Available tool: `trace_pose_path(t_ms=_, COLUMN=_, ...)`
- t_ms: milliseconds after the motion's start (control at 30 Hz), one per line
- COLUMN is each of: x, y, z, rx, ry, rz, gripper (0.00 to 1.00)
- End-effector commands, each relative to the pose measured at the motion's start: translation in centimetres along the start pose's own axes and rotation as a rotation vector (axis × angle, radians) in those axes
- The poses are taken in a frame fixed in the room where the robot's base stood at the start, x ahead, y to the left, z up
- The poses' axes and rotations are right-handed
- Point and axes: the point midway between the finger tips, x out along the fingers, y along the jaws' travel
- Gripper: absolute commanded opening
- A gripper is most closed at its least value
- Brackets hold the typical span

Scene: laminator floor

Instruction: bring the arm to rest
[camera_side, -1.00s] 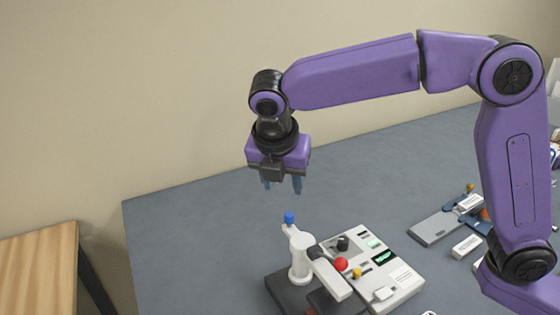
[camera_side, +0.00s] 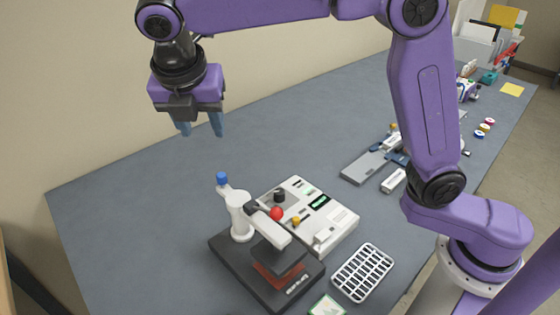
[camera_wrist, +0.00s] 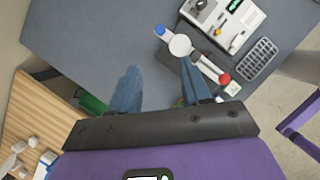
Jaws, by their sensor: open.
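My gripper (camera_side: 201,129) is open and empty. It hangs fingers down in the air, above and a little left of the press's blue-tipped lever in the side view. In the wrist view my gripper (camera_wrist: 160,80) has its two blue fingers spread, with nothing between them but the tabletop. My arm is raised and bent, clear of the table.
Below stands a press with a white post (camera_side: 239,215) and dark base (camera_side: 234,262). Beside it are a white control box (camera_side: 331,218) and a white grid rack (camera_side: 363,272). A wooden surface (camera_wrist: 50,120) lies left in the wrist view. The table's far left is clear.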

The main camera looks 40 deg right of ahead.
Motion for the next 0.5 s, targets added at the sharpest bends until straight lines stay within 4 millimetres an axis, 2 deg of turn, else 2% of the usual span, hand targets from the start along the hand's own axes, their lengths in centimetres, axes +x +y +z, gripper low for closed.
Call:
trace_pose_path(t_ms=167, x=0.7, y=-2.2, z=-0.1, rx=0.087, ry=0.034, rz=0.008, gripper=0.48)
trace_pose_path(t_ms=367, x=2.4, y=-7.4, z=-0.9, rx=0.293, ry=0.114, rz=0.007, gripper=0.48)
trace_pose_path(t_ms=500, x=3.7, y=-11.7, z=-1.6, rx=0.449, ry=0.170, rz=-0.010, gripper=0.48)
